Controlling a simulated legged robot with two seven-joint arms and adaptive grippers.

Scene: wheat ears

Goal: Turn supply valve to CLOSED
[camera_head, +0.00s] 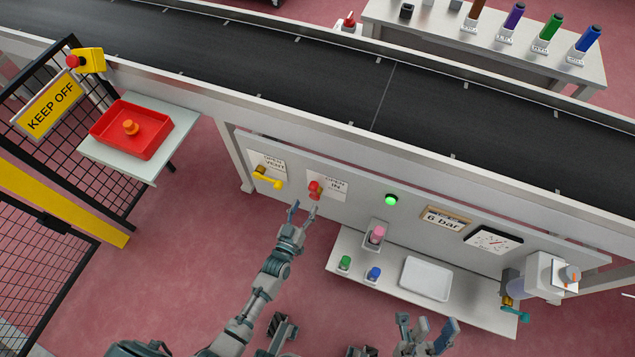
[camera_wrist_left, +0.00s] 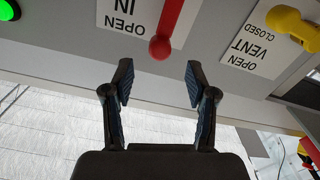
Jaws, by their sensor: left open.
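The supply valve is a red lever (camera_head: 315,188) on the grey panel, beside a white label reading OPEN and IN. In the left wrist view the red lever (camera_wrist_left: 170,28) ends in a round knob just beyond the fingertips. My left gripper (camera_head: 303,210) is open and empty in front of the lever. Its fingers (camera_wrist_left: 159,82) stand apart, with the knob roughly in line with the gap but not between them. My right gripper (camera_head: 427,328) is low in the head view, away from the panel, its fingers spread and empty.
A yellow vent lever (camera_head: 267,178) sits left of the red one. A green lamp (camera_head: 391,200), a 6 bar sign (camera_head: 443,220) and a gauge (camera_head: 492,241) are to the right. A shelf (camera_head: 345,251) juts out below. A red tray (camera_head: 150,143) stands left, near a fence.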

